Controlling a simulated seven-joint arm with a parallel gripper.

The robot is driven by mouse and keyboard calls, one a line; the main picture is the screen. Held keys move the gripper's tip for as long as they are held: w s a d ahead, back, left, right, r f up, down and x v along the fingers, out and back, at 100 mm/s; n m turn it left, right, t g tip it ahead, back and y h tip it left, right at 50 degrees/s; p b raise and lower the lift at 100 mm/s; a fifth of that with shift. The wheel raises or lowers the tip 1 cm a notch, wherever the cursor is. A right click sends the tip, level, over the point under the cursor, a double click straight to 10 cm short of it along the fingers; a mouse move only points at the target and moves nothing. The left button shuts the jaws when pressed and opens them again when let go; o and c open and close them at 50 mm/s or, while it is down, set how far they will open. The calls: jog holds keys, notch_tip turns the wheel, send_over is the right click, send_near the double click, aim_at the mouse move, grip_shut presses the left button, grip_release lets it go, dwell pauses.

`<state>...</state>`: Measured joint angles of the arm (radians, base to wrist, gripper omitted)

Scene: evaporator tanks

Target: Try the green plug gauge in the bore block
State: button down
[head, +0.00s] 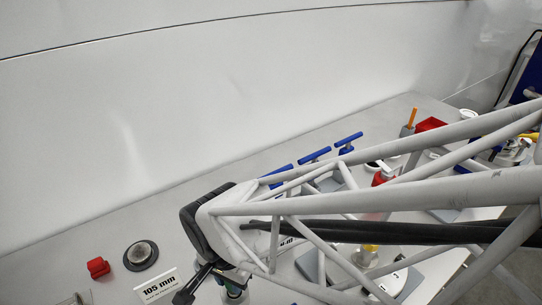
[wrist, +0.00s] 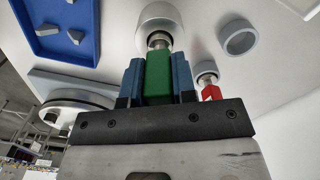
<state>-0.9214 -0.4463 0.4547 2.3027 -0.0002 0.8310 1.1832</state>
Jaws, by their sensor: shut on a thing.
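My gripper (wrist: 158,82) shows in the wrist view with its two blue-padded fingers shut on the green handle of the plug gauge (wrist: 158,76). A thin metal neck joins the handle to a wide silver cylinder (wrist: 160,18), apparently the gauge's head, pointing away from my gripper. I cannot tell whether its far end touches anything. In the head view my arm hides most of the work area, and the gripper and green gauge cannot be made out clearly. I cannot identify the bore block for certain in either view.
A red-handled gauge (wrist: 211,92) and a grey ring (wrist: 238,39) are right of my gripper; a blue tray (wrist: 50,45) with grey pieces is left. A red object (head: 98,267), a dark round disc (head: 141,255) and a "105 mm" label (head: 158,288) are on the bench.

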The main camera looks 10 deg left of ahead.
jog(key=shift+f, duration=1.2)
dwell(1.2)
dwell(0.5)
jog(key=c, duration=0.8)
grip_release()
jog(key=shift+c, duration=0.2)
jog(key=shift+r, duration=0.15)
jog(key=shift+r, duration=3.75)
jog(key=shift+d, duration=0.1)
